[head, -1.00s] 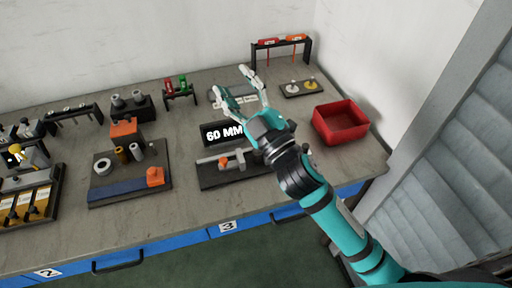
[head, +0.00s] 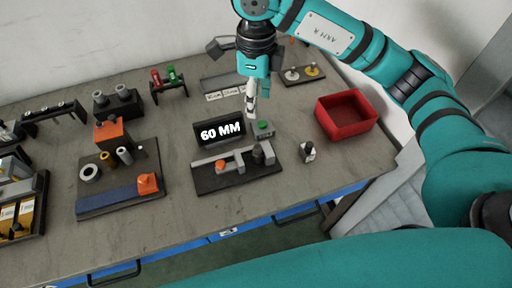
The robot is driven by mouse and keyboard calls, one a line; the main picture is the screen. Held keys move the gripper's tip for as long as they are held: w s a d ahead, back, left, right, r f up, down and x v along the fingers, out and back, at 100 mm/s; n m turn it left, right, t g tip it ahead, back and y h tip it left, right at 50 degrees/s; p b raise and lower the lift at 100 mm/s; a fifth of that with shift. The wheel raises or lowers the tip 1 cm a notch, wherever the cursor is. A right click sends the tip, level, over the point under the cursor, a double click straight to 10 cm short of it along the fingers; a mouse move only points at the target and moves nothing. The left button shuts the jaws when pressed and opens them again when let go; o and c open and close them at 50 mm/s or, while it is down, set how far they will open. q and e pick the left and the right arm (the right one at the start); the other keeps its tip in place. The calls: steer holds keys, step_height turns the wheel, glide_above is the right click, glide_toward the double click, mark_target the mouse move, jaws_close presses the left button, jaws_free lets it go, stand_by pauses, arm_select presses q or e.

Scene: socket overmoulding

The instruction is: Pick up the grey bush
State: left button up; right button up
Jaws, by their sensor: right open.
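A small grey cylinder, likely the grey bush (head: 124,155), stands on a dark tray (head: 95,205) at the left, beside a brass-coloured bush (head: 106,160) and a pale ring (head: 89,173). Two more grey cylindrical parts (head: 122,91) sit on a black block behind it. My right gripper (head: 251,113) is open and points down above the 60 MM display, well right of the tray. Its fingers show nearly edge-on, with nothing seen between them. My left gripper is not in view.
The 60 MM display (head: 220,131) stands behind a dark gauge fixture (head: 235,181) in the middle. A green button (head: 264,127) is beside it. A red bin (head: 346,116) is at the right. Bare bench (head: 175,150) lies between tray and fixture.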

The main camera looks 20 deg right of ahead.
steer(key=p, duration=0.3)
glide_above(257, 147)
steer(key=f, duration=1.1)
steer(key=shift+w+f, duration=0.25)
steer(key=shift+f, duration=0.05)
steer(key=shift+s+f+p, duration=0.1)
steer(key=shift+f+p, duration=0.2)
steer(key=shift+f, duration=0.25)
step_height(257, 147, down, 4)
steer(key=shift+s+d+r+p, duration=0.1)
steer(key=shift+s+r+p, duration=0.1)
steer(key=shift+p, duration=0.55)
steer(key=shift+f, duration=0.4)
jaws_close()
steer(key=shift+w+r, duration=0.1)
steer(key=shift+r+b, duration=0.45)
steer(key=shift+r, duration=0.1)
step_height(257, 147, up, 2)
steer(key=shift+r+b, duration=0.15)
steer(key=shift+b, duration=0.45)
steer(key=s+a+r+b, duration=0.1)
steer(key=s+a+b, duration=0.3)
steer(key=s+a, duration=0.5)
steer(key=s, duration=0.4)
steer(key=shift+a+r, duration=0.15)
steer(key=shift+r, duration=0.1)
